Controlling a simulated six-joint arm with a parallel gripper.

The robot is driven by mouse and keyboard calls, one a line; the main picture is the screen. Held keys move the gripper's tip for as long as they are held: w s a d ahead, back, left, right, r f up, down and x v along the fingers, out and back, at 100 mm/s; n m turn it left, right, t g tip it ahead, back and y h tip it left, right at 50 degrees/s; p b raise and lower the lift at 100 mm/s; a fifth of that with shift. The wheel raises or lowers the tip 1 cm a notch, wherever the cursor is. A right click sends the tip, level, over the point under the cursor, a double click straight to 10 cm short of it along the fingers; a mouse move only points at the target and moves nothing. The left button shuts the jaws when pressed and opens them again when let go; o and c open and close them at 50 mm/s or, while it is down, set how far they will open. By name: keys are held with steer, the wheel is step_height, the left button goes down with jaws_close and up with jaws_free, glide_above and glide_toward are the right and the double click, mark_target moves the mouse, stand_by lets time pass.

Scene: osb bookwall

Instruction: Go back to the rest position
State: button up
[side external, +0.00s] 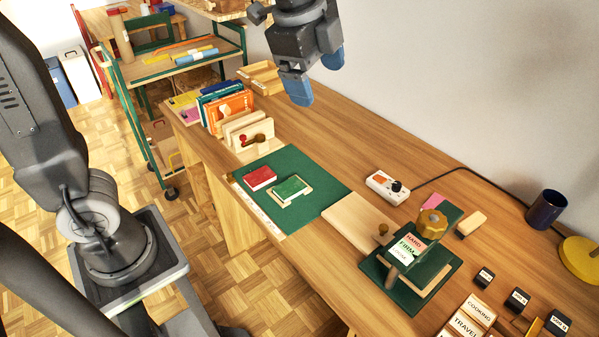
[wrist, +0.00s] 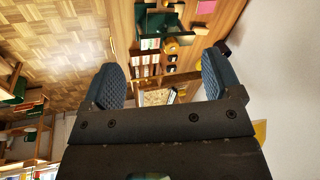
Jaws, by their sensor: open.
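My gripper (side external: 315,75) hangs above the back part of the wooden workbench (side external: 350,130) in the side external view, near the wall. Its two blue fingers are spread apart with nothing between them. In the wrist view my gripper (wrist: 160,85) also shows as two wide-apart dark blue pads, with the bench far beyond them. It touches nothing. A green mat (side external: 318,208) on the bench carries a red book (side external: 260,178) and a green book (side external: 290,187) in a pale holder.
A green press with a brass knob (side external: 432,222) stands to the right, next to a pale board (side external: 352,220). A white control box (side external: 387,187), a dark blue cup (side external: 546,209) and a yellow lamp base (side external: 580,260) line the wall side. Upright books (side external: 225,108) stand at the left end.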

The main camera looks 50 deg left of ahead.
steer(key=s+a+f+n+t, duration=0.1)
steer(key=s+a+f+n, duration=0.2)
steer(key=s+n, duration=0.4)
steer(key=s+a+f+n+t, duration=0.1)
steer(key=s+a+f+n, duration=0.3)
steer(key=s+n, duration=0.3)
steer(key=shift+s+f+n+y, duration=0.3)
steer(key=shift+s+n, duration=0.1)
steer(key=shift+s, duration=0.3)
stand_by(0.3)
